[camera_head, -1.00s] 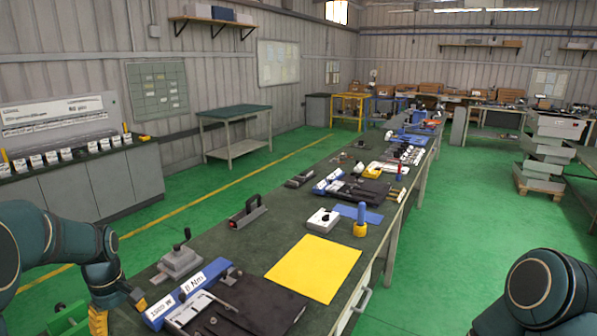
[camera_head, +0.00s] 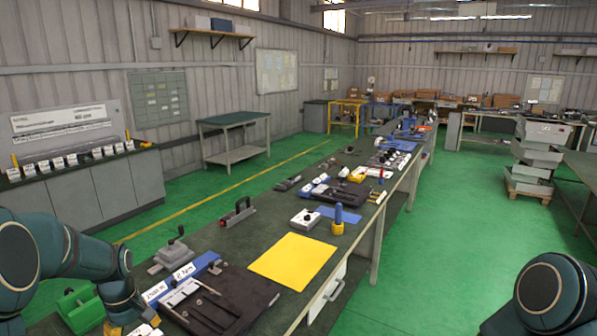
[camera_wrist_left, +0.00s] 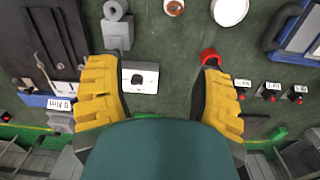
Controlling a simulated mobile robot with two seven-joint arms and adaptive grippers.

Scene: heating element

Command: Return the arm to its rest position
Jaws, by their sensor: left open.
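My left arm (camera_head: 70,255) comes in at the lower left of the head view, teal and bent downward. Its yellow-padded gripper is partly cut off at the bottom edge there, beside the near end of the workbench. In the left wrist view my left gripper (camera_wrist_left: 160,95) is open, with its two yellow fingers wide apart and nothing held between them. Beyond the fingertips is a dark green bench top with a white box with a black knob (camera_wrist_left: 138,77). My right arm (camera_head: 552,295) shows only as a teal joint at the lower right; its gripper is out of view.
The long workbench (camera_head: 205,243) holds a yellow sheet (camera_head: 293,260), a black board (camera_head: 225,300), a grey lever device (camera_head: 170,252) and a blue-yellow cylinder (camera_head: 338,218). A green block (camera_head: 80,308) sits near my left arm. Green floor (camera_head: 420,260) right of the bench is clear.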

